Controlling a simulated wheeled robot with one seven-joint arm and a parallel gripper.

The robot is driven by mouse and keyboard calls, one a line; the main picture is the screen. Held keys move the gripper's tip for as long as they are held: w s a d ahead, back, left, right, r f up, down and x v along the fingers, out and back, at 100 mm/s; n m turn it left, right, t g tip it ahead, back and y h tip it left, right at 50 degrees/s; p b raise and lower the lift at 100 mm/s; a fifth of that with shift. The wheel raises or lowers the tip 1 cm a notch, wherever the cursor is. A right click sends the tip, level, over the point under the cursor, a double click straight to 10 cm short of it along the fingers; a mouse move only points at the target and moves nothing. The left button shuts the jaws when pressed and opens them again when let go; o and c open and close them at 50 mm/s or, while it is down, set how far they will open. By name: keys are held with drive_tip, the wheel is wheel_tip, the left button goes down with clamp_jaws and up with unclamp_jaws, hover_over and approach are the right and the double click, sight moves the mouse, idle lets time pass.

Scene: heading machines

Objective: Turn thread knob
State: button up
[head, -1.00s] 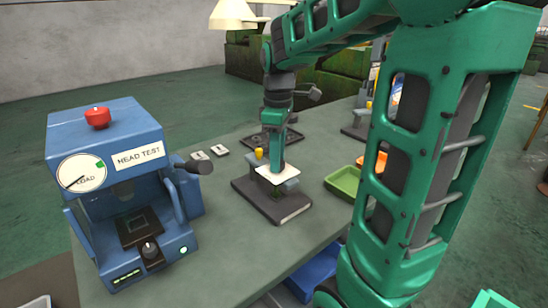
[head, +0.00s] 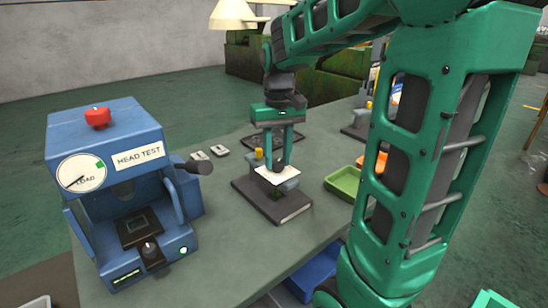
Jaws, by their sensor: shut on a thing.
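My gripper (head: 278,163) points straight down over a small fixture with a dark flat base (head: 290,208) on the bench. Its two green fingers show side by side, shut on a dark knob (head: 278,152) that is mostly hidden between them. I take this for the thread knob; its markings cannot be made out. A white plate (head: 290,178) lies just below the fingertips on the fixture. A small yellow part (head: 258,153) stands at the fixture's back left.
A blue head test machine (head: 110,135) with a red button and load dial stands at the left. A green tray (head: 343,182) and an orange tray (head: 375,162) are to the right. The grey bench front is clear.

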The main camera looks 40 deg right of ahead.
sight(276, 161)
drive_tip(key=m, duration=0.5)
drive_tip(key=shift+w+m, duration=0.1)
drive_tip(key=shift+m, duration=0.2)
drive_tip(key=m, duration=0.5)
drive_tip(key=shift+a, duration=0.1)
drive_tip(key=shift+r+m, duration=0.1)
drive_tip(key=shift+m, duration=0.3)
drive_tip(key=o, duration=1.1)
drive_tip(key=shift+c, duration=0.2)
wheel_tip(276, 161, up, 11)
drive_tip(key=shift+f, duration=0.2)
